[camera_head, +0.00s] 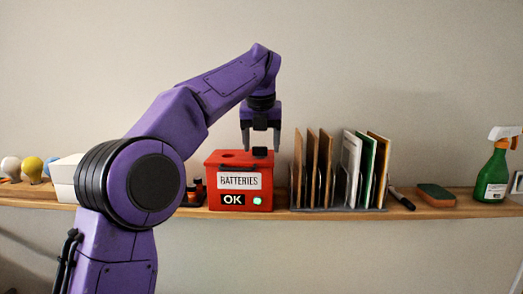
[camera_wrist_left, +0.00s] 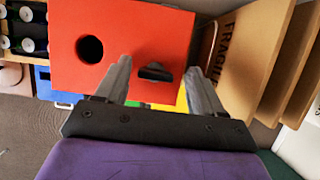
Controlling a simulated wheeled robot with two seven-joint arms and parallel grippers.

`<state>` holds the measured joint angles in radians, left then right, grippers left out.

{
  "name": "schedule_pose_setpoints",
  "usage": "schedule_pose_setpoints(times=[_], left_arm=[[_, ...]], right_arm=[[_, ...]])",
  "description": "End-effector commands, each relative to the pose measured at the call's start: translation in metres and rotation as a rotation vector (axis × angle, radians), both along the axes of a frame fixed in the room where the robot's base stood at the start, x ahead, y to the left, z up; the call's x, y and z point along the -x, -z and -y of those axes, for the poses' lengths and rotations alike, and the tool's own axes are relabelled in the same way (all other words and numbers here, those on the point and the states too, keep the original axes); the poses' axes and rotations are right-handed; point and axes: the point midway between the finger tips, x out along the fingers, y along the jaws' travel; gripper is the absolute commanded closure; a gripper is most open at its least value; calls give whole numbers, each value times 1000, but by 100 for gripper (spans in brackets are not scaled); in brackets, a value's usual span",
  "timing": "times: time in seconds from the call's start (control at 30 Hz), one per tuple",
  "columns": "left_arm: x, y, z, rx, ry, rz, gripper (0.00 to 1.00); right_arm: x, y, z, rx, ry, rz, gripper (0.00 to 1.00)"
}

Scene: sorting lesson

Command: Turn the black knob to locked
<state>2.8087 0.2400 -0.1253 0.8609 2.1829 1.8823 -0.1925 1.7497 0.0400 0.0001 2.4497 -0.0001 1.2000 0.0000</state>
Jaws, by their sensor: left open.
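The black knob (camera_head: 260,151) sits on the right part of the lid of a red box (camera_head: 235,167) labelled BATTERIES and OK. A small green light (camera_head: 257,200) shows on its front. In the left wrist view the knob (camera_wrist_left: 155,73) appears as a small dark bar on the red lid (camera_wrist_left: 120,20), beside a round black hole (camera_wrist_left: 90,49). My left gripper (camera_head: 261,142) points straight down above the knob, open and empty. In the wrist view its fingertips (camera_wrist_left: 159,67) stand on either side of the knob, with gaps. My right gripper is not in view.
The box stands on a narrow wooden shelf (camera_head: 456,208). Close on its right is a rack of brown folders (camera_head: 312,170); batteries (camera_head: 192,190) stand on its left.

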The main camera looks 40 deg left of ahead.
Motion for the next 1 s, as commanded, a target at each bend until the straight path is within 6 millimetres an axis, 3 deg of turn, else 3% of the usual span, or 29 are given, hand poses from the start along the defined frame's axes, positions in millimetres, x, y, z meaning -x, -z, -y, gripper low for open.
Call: schedule_pose_setpoints(times=[0.33,0.5,1.0], left_arm=[[-3,6,-1,0,0,1,32],[-3,6,-1,0,2,2,87],[-3,5,-1,-1,-96,1,88]], right_arm=[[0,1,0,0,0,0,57],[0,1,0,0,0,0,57],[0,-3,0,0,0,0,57]])
